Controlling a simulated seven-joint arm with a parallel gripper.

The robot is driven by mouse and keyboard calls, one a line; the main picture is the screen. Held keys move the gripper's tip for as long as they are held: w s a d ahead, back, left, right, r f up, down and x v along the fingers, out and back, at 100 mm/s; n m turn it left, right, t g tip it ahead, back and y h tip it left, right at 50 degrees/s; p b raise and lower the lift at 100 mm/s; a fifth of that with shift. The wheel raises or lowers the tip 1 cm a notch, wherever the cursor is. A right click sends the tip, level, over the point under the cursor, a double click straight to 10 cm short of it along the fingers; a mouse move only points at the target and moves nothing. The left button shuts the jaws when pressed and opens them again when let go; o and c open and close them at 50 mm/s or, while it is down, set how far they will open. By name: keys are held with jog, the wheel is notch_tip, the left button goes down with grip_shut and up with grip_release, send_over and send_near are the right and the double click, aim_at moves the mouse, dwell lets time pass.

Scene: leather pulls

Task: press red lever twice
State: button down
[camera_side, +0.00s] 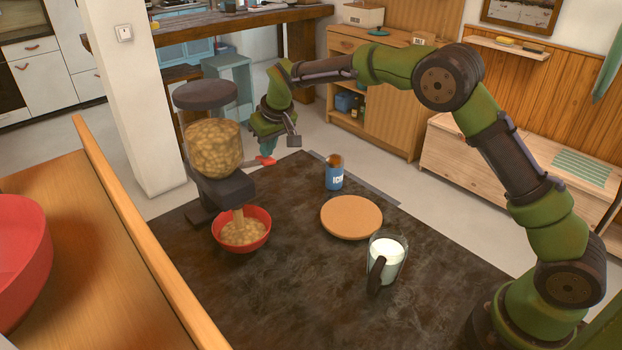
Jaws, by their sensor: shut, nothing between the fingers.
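The cereal dispenser (212,140) stands at the left of the dark mat, with a clear hopper full of tan pieces and a dark lid. Its red lever (266,160) sticks out to the right. My gripper (266,152) points down with its fingers shut and empty. Its fingertips are right at the lever, seemingly touching it from above; exact contact is too small to tell. A stream of tan pieces hangs from the spout into the red bowl (222,244) below. The bowl holds a layer of pieces.
On the dark mat (300,290) are a blue-labelled bottle (334,180), a round tan board (351,217) and a glass jug of milk (386,257). A wooden ledge (150,250) with a large red bowl (20,260) stands at the left front. The mat's front middle is clear.

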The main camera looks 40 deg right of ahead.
jog(key=shift+a+r, duration=0.1)
jog(key=shift+r, duration=1.55)
jog(key=shift+r, duration=2.5)
jog(key=shift+s+f, duration=0.3)
jog(key=shift+f, duration=0.25)
jog(key=shift+s+f, duration=0.25)
jog(key=shift+f, duration=0.3)
jog(key=s+d+r+m+t+y, duration=0.1)
jog(key=s+d+r+m, duration=0.1)
jog(key=s, duration=1.6)
jog(key=s+d+r+m+t+y, duration=0.1)
jog(key=s+d+r+m, duration=0.1)
jog(key=s, duration=1.6)
jog(key=shift+d+r+t, duration=0.25)
jog(key=shift+r+t, duration=0.05)
jog(key=shift+r, duration=0.15)
